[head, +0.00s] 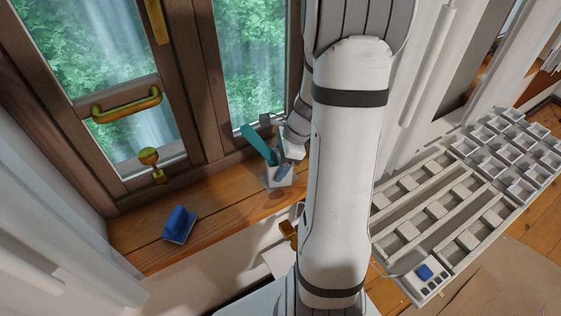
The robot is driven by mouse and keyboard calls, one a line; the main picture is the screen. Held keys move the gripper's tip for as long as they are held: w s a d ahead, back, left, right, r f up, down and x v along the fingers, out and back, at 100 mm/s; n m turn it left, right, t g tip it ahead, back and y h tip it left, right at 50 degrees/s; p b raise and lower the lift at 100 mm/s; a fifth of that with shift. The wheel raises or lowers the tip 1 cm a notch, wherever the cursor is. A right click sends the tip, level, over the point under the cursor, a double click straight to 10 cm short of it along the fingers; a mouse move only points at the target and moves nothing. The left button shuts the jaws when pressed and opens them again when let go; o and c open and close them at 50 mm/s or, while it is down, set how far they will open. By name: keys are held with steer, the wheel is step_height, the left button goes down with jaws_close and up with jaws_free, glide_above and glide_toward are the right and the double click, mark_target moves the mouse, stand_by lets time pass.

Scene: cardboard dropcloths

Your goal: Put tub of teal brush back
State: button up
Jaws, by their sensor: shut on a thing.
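A small pale tub (279,181) is at the wooden sill below the window. A teal brush (259,144) stands in it, its handle leaning up and to the left. My gripper (286,161) comes down from the upper right and is shut on the tub at its rim. My arm covers the area just to the right. I cannot tell whether the tub's base touches the sill.
A blue block-like object (179,225) sits on the sill (225,205) at left.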

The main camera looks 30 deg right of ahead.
steer(key=shift+f, duration=0.2)
steer(key=o, duration=1.1)
steer(key=shift+c, duration=0.2)
steer(key=shift+r, duration=0.1)
steer(key=shift+r, duration=0.25)
steer(key=p+v, duration=0.1)
steer(key=v, duration=1)
steer(key=shift+d+r, duration=0.2)
steer(key=shift+r, duration=0.1)
